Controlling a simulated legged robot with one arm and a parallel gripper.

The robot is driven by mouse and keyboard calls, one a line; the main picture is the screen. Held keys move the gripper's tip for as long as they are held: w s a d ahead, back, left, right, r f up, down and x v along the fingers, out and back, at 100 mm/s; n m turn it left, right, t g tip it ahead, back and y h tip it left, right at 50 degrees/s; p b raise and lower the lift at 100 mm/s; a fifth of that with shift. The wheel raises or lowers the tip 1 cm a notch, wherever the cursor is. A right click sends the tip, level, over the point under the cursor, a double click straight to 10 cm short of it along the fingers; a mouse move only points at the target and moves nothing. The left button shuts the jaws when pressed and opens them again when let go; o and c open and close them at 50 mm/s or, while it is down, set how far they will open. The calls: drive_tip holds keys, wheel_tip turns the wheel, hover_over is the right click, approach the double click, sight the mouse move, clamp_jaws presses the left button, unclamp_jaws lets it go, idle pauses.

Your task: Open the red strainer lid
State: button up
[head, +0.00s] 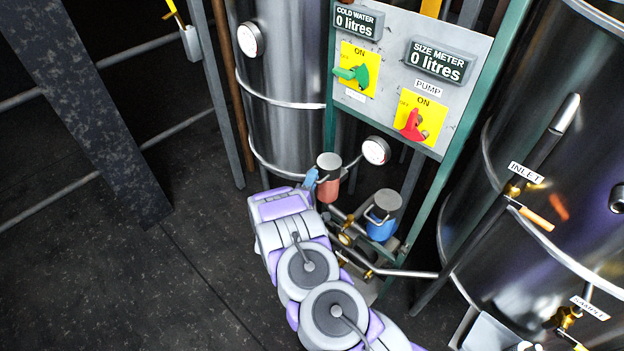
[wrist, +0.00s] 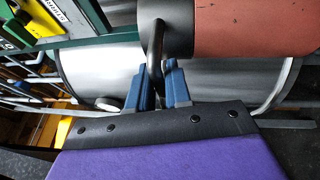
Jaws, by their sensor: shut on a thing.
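The red strainer (head: 327,191) stands upright at the middle of the head view with its grey lid (head: 328,160) on top. In the wrist view its red body (wrist: 250,28) lies sideways at the upper right, with the grey lid (wrist: 178,22) against its end. A dark bar handle (wrist: 155,42) runs down from the lid. My gripper (wrist: 159,66) has its blue fingers on either side of this handle and is shut on it. In the head view my gripper (head: 311,178) is just left of the strainer, and the exact finger contact is too small to see.
A blue strainer (head: 380,226) with a grey lid stands close at right, above pipes and brass valves. A control panel (head: 395,114) with green and red switches is above. Steel tanks (head: 283,85) stand behind and at right. The floor (head: 130,275) at left is clear.

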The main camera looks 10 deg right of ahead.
clamp_jaws()
drive_tip(key=shift+r+p, duration=0.3)
drive_tip(key=shift+p, duration=0.1)
